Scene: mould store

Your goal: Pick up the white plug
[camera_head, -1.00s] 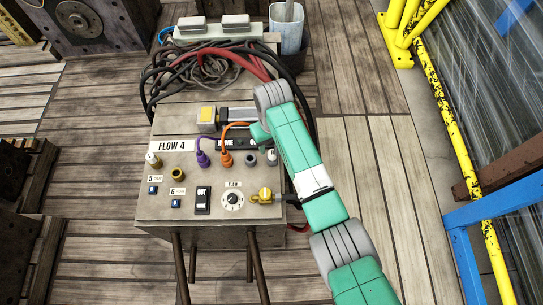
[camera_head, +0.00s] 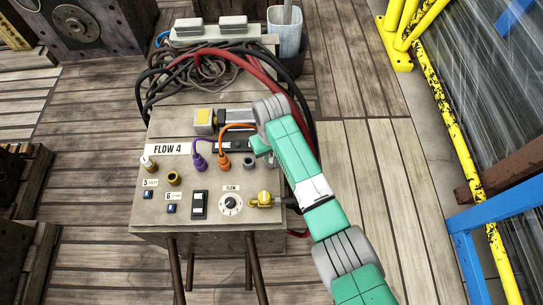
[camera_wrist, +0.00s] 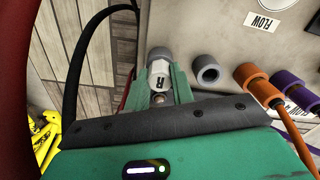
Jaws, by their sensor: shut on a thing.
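A white plug (camera_wrist: 158,74) with a dark marking shows in the wrist view between my gripper's two green fingers (camera_wrist: 158,96). My gripper is shut on it. Its far end meets a grey ring or socket (camera_wrist: 159,54) on the panel; I cannot tell whether it is seated there. In the head view my gripper (camera_head: 264,153) is at the upper right of the FLOW 4 panel (camera_head: 222,181), right of the empty grey socket (camera_head: 249,162), and my arm hides most of the held plug.
Orange (camera_head: 224,160) and purple (camera_head: 198,162) plugs stand left of the grey socket. A yellow fitting (camera_head: 264,199) sits below my gripper. Black and red cables (camera_head: 215,70) loop behind the panel.

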